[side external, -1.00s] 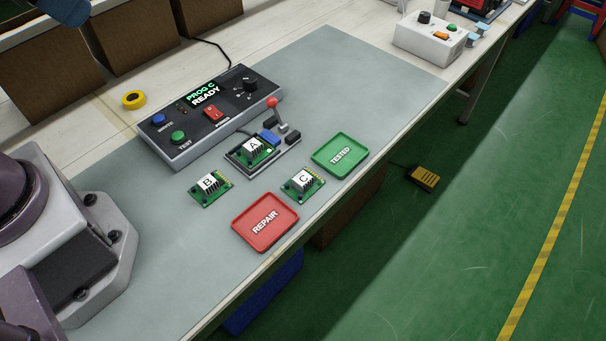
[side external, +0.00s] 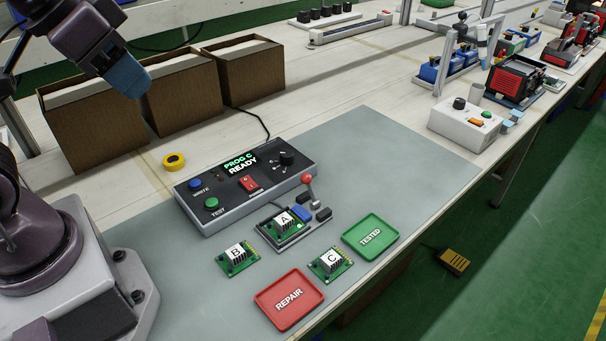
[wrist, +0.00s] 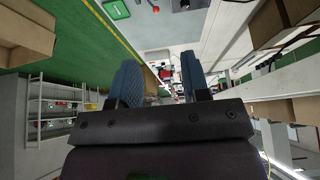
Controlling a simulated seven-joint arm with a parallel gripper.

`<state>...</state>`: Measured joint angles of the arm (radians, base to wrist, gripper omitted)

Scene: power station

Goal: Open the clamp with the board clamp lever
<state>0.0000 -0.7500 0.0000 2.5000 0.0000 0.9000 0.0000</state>
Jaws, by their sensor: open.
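The board clamp lever (side external: 307,182) is a short grey stem with a red ball, standing up at the back right of the clamp fixture (side external: 292,241). Board A (side external: 283,222), a green board with a white labelled block, sits in the fixture by a blue block (side external: 301,213). My gripper (side external: 125,78) is at the upper left in the side view, high above the bench and far from the lever. In the wrist view its two blue fingers (wrist: 160,82) are apart with nothing between them. The lever's red ball also shows at the top of the wrist view (wrist: 155,8).
Behind the fixture is the programmer box (side external: 247,184), its screen reading PROG C READY. Boards B (side external: 237,258) and C (side external: 331,263), a red REPAIR tray (side external: 289,299) and a green TESTED tray (side external: 370,237) lie around the fixture. Cardboard boxes (side external: 180,93) stand at the back left.

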